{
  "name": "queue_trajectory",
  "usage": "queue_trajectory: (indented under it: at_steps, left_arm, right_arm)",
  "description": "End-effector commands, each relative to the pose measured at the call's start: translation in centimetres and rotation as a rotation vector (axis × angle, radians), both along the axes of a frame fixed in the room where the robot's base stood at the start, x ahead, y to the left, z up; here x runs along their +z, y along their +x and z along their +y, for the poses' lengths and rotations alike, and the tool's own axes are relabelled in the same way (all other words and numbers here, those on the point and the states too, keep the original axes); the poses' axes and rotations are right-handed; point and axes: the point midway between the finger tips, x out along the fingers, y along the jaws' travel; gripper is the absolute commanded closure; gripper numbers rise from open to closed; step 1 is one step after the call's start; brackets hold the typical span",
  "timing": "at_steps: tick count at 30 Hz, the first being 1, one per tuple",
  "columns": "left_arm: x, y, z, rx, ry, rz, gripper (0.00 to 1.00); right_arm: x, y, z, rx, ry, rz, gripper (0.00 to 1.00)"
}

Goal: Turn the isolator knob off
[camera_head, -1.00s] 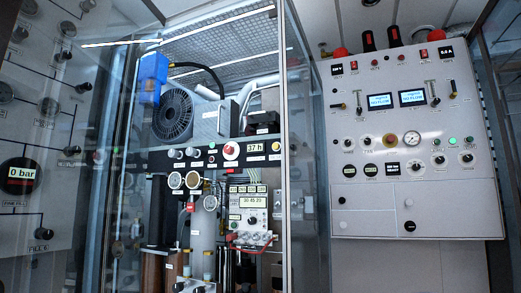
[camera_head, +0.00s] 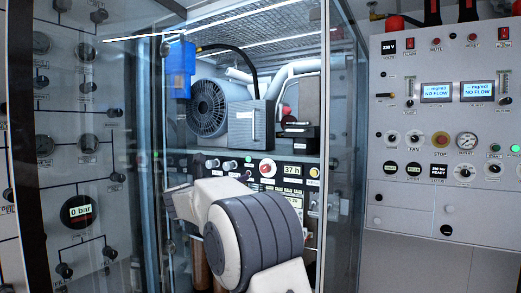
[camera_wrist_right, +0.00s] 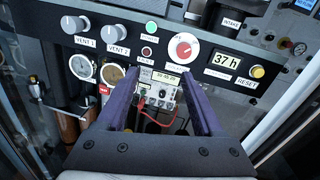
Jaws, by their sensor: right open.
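A round white knob with a red centre (camera_wrist_right: 184,47) sits on the dark control strip, above and ahead of my right gripper (camera_wrist_right: 160,90). The knob also shows in the head view (camera_head: 267,168), just above my right arm. In the right wrist view, the two purple fingers are apart with nothing between them, short of the strip and not touching the knob. In the head view my arm hides the fingers and much of the lower panel. My left gripper is not in view.
Vent knobs (camera_wrist_right: 73,25), a green button (camera_wrist_right: 151,28), a 37 h display (camera_wrist_right: 225,62) and a yellow reset button (camera_wrist_right: 257,72) flank the knob. A meter with red leads (camera_wrist_right: 157,90) hangs below. Glass cabinet edges (camera_head: 325,120) stand on the right.

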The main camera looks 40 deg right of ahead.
Motion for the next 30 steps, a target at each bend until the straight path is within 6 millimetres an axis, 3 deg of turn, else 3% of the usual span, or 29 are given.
queue_trajectory:
  at_steps: [1, 6, 19, 24, 30]
  left_arm:
    - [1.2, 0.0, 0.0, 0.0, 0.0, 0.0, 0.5]
    - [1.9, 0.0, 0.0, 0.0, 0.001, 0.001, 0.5]
    - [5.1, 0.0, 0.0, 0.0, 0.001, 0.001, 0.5]
    - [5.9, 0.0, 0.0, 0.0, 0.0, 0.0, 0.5]
    - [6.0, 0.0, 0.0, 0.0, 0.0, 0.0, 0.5]
  right_arm:
    - [1.1, -0.7, -1.4, -0.055, 0.031, -0.043, 0.31]
    - [1.3, -1.7, -3.7, -0.141, 0.078, -0.116, 0.31]
    - [1.4, 1.0, -10.4, -0.142, 0.078, -0.116, 0.31]
    - [1.3, 1.8, -12.2, -0.14, 0.078, -0.116, 0.31]
    - [1.2, 2.1, -12.8, -0.138, 0.077, -0.117, 0.31]
